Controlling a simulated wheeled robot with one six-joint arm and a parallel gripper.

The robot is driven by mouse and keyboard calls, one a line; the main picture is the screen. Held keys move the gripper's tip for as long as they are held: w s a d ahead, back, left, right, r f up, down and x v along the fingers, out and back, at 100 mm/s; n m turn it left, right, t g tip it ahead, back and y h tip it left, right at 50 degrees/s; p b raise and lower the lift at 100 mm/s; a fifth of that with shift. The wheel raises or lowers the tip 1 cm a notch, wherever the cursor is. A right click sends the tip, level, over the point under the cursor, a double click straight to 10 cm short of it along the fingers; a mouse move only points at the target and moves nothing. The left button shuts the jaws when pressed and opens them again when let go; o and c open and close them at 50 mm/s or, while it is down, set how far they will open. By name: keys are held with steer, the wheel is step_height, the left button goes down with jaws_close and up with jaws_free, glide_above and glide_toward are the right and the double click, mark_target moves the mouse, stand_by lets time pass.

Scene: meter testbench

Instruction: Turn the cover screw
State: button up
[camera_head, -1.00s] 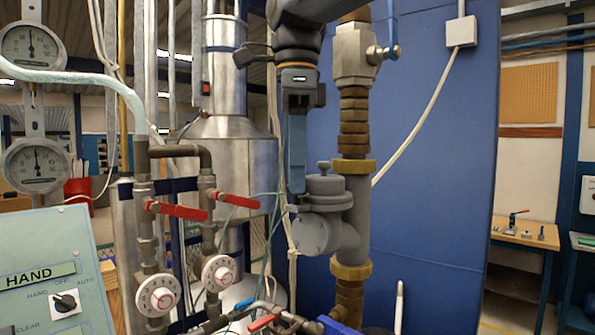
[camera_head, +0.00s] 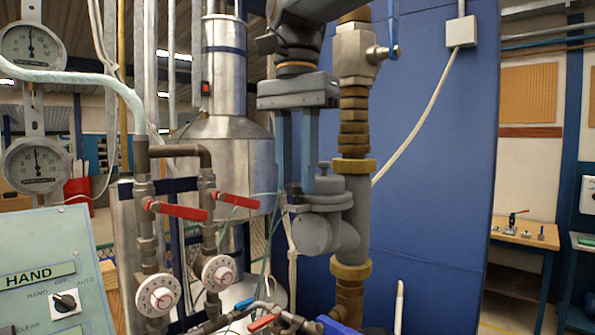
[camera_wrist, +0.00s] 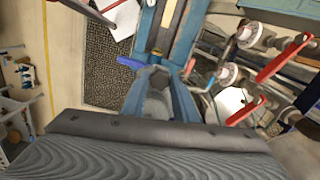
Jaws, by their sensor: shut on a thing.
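The grey meter (camera_head: 335,210), with a round capped top, sits in the vertical pipe between brass nuts. My gripper (camera_head: 295,190) points straight down at the upper left of this meter, with its two blue-grey fingers close together at the meter's cover. My gripper is shut on the cover screw, which the fingertips largely hide in the head view. In the wrist view, a grey faceted part (camera_wrist: 153,80) shows between the two fingers.
The brass valve and pipe (camera_head: 353,110) stand just right of my gripper. Two red-handled valves (camera_head: 178,211) and white dials (camera_head: 158,294) stand to the left. A blue panel (camera_head: 430,170) is behind. A control box (camera_head: 55,270) is at the lower left.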

mark_target(297, 184)
steer(key=n, duration=0.4)
steer(key=shift+n, duration=1.9)
steer(key=o, duration=0.8)
steer(key=shift+r, duration=0.1)
steer(key=shift+s+r+b, duration=0.1)
steer(key=shift+r+b, duration=0.7)
steer(key=shift+r, duration=3.05)
